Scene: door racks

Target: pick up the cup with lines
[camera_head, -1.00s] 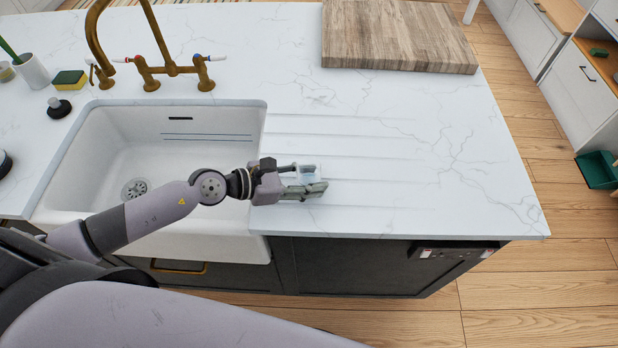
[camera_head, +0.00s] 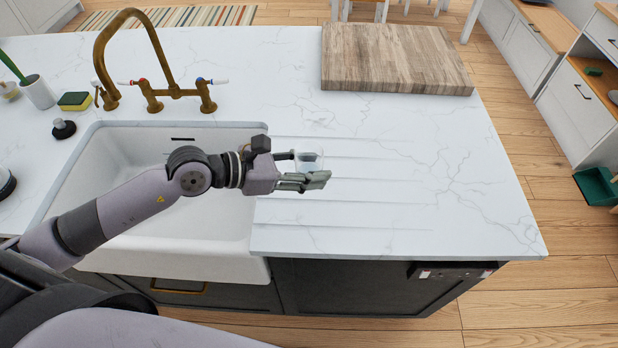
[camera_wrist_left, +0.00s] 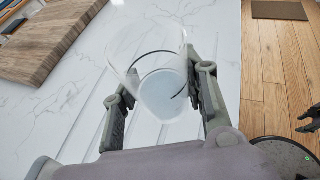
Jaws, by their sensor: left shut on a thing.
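The cup with lines (camera_wrist_left: 158,70) is clear, with dark curved lines around it and a pale, whitish base. In the left wrist view it sits between the two fingers of my left gripper (camera_wrist_left: 163,112), which is shut on it. In the head view the cup (camera_head: 309,160) shows small at the fingertips of my left gripper (camera_head: 312,170), over the grooved drainboard right of the sink. It appears lifted off the counter. The gripper hides part of the cup. My right gripper does not show in the head view.
The white sink (camera_head: 120,230) with a brass faucet (camera_head: 150,60) lies left of the gripper. A wooden cutting board (camera_head: 395,60) lies at the back of the counter. A sponge (camera_head: 75,101) and a white holder (camera_head: 38,92) stand far left. The counter's right part (camera_head: 450,190) is clear.

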